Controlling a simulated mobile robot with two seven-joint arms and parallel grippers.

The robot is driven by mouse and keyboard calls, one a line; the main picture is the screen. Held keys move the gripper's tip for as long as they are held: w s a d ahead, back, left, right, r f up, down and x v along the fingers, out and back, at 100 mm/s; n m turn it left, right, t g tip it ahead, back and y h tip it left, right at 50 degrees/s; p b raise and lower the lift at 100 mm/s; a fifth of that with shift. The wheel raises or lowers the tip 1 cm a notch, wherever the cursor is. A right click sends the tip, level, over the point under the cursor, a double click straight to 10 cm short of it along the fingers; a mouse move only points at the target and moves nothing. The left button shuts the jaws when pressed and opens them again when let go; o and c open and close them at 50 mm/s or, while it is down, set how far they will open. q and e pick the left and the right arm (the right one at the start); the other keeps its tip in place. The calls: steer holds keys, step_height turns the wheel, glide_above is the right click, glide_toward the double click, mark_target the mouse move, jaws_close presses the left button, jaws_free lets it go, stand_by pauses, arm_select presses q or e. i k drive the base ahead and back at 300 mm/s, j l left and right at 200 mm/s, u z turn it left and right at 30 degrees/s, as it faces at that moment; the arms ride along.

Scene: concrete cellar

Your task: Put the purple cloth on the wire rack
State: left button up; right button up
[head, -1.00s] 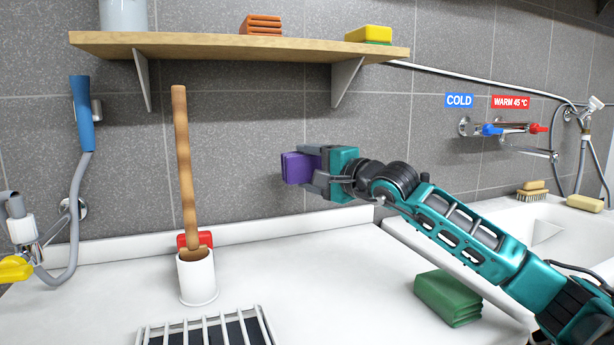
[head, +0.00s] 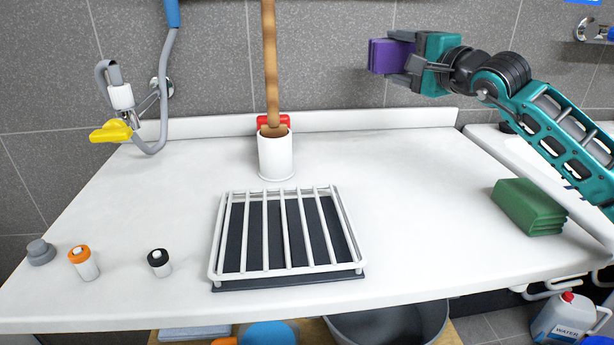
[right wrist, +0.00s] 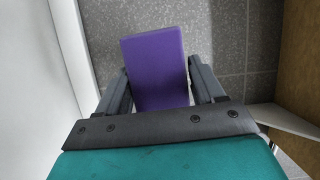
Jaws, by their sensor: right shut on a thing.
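The purple cloth (head: 390,56) is a folded block held between the fingers of my right gripper (head: 408,66), high above the counter near the tiled wall. In the right wrist view the purple cloth (right wrist: 157,68) sits between both fingers of the right gripper (right wrist: 160,92). The wire rack (head: 286,270) is white with parallel bars and lies on a dark tray or mat on the counter, below and to the left of the gripper. Nothing lies on the rack. My left gripper is in no view.
A white holder (head: 277,160) with a tall wooden handle (head: 270,70) stands behind the rack. A folded green cloth (head: 528,208) lies at the right. Several small capped containers, such as the orange-capped one (head: 84,264), stand front left.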

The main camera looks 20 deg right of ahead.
mark_target(283, 221)
steer(key=k+l, duration=0.1)
steer(key=k, duration=0.4)
steer(key=k+l, duration=0.15)
steer(key=k, duration=0.35)
